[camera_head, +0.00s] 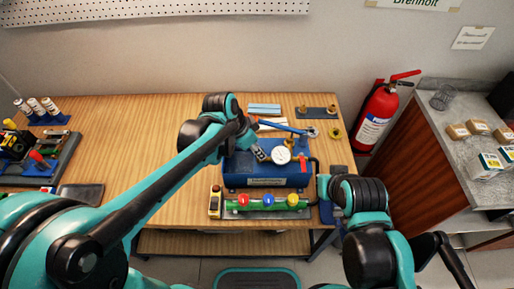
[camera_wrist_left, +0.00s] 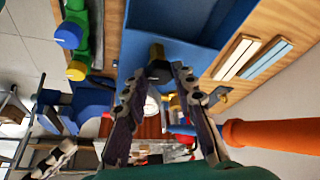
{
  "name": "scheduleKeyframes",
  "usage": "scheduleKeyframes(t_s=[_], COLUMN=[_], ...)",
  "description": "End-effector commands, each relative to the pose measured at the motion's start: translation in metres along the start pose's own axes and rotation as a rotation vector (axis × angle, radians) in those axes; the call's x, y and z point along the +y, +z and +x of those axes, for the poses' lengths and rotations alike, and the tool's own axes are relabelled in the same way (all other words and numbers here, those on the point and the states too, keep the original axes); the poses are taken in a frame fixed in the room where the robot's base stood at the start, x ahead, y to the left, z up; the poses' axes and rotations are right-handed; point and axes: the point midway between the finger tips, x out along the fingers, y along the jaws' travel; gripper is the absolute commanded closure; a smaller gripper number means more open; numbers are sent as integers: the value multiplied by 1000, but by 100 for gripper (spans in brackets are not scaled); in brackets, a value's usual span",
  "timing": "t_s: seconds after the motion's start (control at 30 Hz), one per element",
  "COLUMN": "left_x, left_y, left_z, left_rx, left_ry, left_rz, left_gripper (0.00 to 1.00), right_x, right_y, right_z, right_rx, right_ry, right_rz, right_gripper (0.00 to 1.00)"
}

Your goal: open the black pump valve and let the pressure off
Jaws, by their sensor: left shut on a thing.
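The blue test pump tank (camera_head: 236,178) stands at the front right of the wooden bench. A round white gauge (camera_head: 281,156) is on top of it, and a blue pump lever (camera_head: 283,127) reaches out behind. My left gripper (camera_head: 259,153) is over the tank, left of the gauge. In the left wrist view, my left gripper (camera_wrist_left: 160,72) has its fingers on both sides of the black valve knob (camera_wrist_left: 158,70) and is shut on it. The fingers hide the valve in the head view.
A green manifold (camera_head: 276,207) with red, blue and yellow knobs lies in front of the tank. A yellow handheld box (camera_head: 214,202) is to its left. A black hose (camera_head: 317,168) runs down at the tank's right. A fire extinguisher (camera_head: 374,120) stands right of the bench.

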Motion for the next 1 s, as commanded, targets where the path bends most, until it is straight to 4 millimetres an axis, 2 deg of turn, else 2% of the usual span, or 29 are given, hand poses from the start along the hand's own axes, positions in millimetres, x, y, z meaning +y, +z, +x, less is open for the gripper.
scheduleKeyframes(t_s=[1.0], left_x=[8], left_y=[-4], left_z=[2], left_rx=[0], left_ry=[-356], left_rz=[-852], left_gripper=[100], right_x=[0], right_y=[-8], right_z=[-12], right_rx=[0], right_ry=[0], right_rz=[0], right_gripper=[100])
